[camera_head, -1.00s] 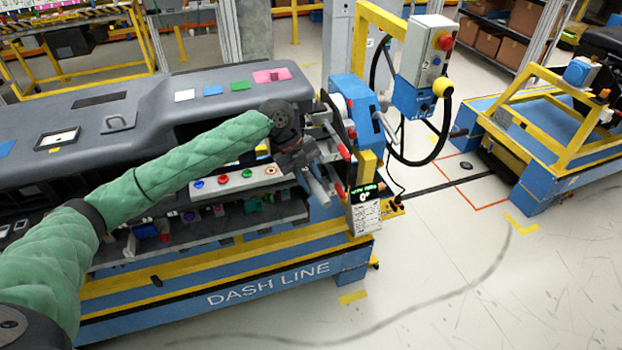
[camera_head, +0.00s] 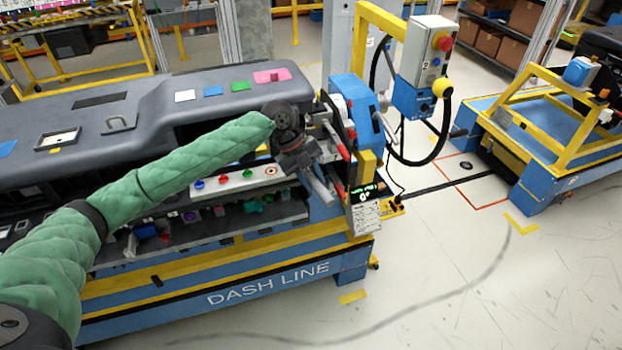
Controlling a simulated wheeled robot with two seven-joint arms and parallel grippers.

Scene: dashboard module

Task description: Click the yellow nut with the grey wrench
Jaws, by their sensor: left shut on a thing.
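My left arm reaches in from the left, and its gripper (camera_head: 308,174) hangs at the right end of the dashboard module. The gripper is shut on a grey bar-like piece, which looks like the grey wrench (camera_head: 322,190) and slants down to the right. The gripper hides part of it. I cannot make out the yellow nut for certain; it may be hidden behind the gripper or too small to tell. My right gripper is not in view.
The grey dashboard (camera_head: 190,90) lies on a blue and yellow cart. A strip with coloured buttons (camera_head: 222,181) is left of the gripper. Red-tipped handles (camera_head: 343,151) and a yellow block (camera_head: 366,166) are close on its right. The floor on the right is mostly clear.

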